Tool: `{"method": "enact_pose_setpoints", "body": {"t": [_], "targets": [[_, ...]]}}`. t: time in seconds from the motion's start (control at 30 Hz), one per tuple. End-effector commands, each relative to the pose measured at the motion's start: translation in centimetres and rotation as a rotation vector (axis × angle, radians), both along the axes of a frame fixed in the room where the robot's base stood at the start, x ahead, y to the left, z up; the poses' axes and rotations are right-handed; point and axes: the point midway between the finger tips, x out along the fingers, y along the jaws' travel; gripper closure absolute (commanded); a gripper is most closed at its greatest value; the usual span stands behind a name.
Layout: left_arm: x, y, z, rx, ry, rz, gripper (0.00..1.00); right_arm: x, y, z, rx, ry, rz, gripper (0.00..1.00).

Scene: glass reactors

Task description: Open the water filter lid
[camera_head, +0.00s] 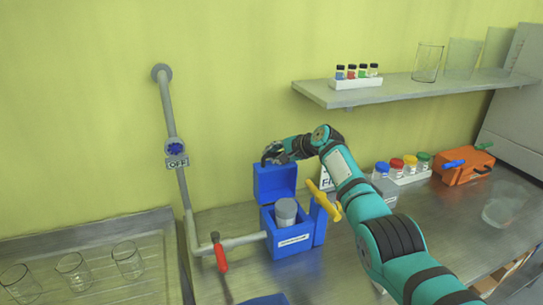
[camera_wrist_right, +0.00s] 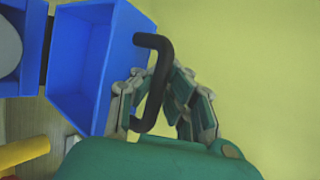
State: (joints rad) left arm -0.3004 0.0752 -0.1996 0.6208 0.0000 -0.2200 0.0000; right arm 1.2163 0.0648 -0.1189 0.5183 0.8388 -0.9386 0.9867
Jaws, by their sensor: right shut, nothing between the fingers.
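The blue water filter box (camera_head: 292,242) stands on the metal counter with a grey cylinder (camera_head: 286,210) inside. Its blue lid (camera_head: 275,182) stands raised at the back, so the box is open at the top. In the right wrist view the lid's hollow inside (camera_wrist_right: 85,70) and its black handle (camera_wrist_right: 162,50) show. My right gripper (camera_head: 272,157) is at the top of the raised lid. Its fingers (camera_wrist_right: 165,85) are shut beside the handle with nothing held; whether they touch it is unclear. My left gripper is not in view.
A blue side panel (camera_head: 318,224) with a yellow handle (camera_head: 324,200) stands out at the box's right. A pipe with a red-handled valve (camera_head: 221,257) runs in from the left. A shelf (camera_head: 420,88) hangs at right. Colored-cap bottles (camera_head: 396,166) and an orange box (camera_head: 463,168) stand beyond my arm.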

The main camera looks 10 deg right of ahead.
Motion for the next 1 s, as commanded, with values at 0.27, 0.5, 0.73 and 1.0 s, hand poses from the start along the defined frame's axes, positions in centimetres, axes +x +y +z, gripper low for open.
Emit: {"method": "enact_pose_setpoints", "body": {"t": [0.27, 0.5, 0.73, 1.0], "targets": [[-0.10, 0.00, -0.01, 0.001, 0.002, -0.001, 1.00, 0.37, -0.22, 0.25, -0.005, 0.026, -0.002, 1.00], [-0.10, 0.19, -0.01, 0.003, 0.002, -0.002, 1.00, 0.42, -0.25, 0.24, -0.007, 0.031, -0.003, 1.00], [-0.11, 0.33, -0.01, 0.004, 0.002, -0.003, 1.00, 0.42, -0.26, 0.25, -0.006, 0.030, -0.003, 1.00], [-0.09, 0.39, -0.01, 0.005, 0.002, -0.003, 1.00, 0.39, -0.25, 0.16, -0.007, 0.032, -0.003, 0.74]]}}
